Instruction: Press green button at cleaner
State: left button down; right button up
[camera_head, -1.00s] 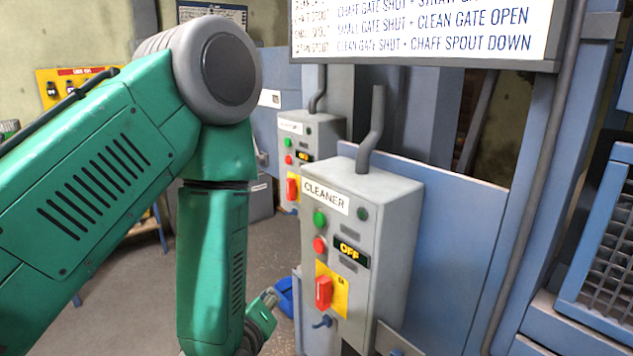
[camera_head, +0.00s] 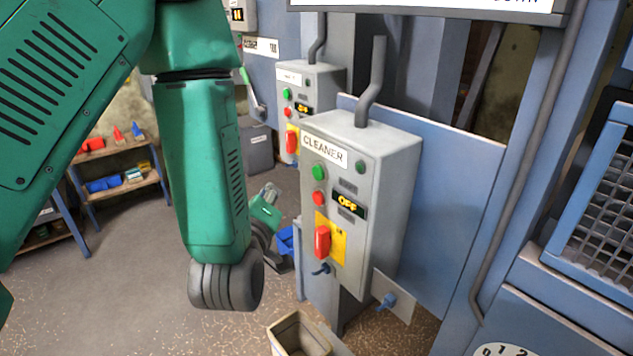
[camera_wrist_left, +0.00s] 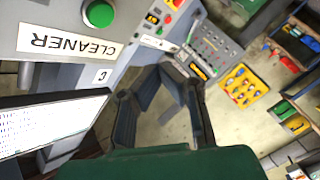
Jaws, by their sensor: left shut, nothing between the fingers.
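The grey cleaner box (camera_head: 385,190) stands right of centre in the head view, with a white CLEANER label. Its green button (camera_head: 319,172) is at the upper left of the front, above a red button (camera_head: 319,199) and a lit OFF display (camera_head: 348,204). My left gripper (camera_head: 268,190) is small, partly hidden behind my forearm, left of the box and apart from it. It is shut and empty. In the left wrist view the green button (camera_wrist_left: 99,12) is at the top left, beside the upside-down label. My right gripper is not in view.
A similar control box (camera_head: 310,90) with its own green button stands behind, to the left. A red switch (camera_head: 322,241) on a yellow plate is below the buttons. An open bin (camera_head: 298,335) is on the floor. A shelf (camera_head: 122,170) stands at the far left.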

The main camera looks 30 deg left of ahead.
aim_at(318, 173)
pick_arm(q)
jog(key=w+d, duration=0.3)
jog(key=w, duration=0.4)
jog(key=shift+p, duration=0.45)
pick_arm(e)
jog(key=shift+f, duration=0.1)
pick_arm(q)
jog(key=shift+d, duration=0.1)
dwell(0.8)
jog(key=shift+w+d, duration=0.1)
jog(key=shift+w, duration=0.15)
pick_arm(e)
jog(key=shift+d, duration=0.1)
pick_arm(q)
jog(key=shift+w+d, duration=0.2)
jog(key=shift+w, duration=0.25)
dwell(0.7)
jog(key=shift+s, duration=0.1)
jog(key=shift+s+a, duration=0.35)
jog(key=shift+s, duration=0.4)
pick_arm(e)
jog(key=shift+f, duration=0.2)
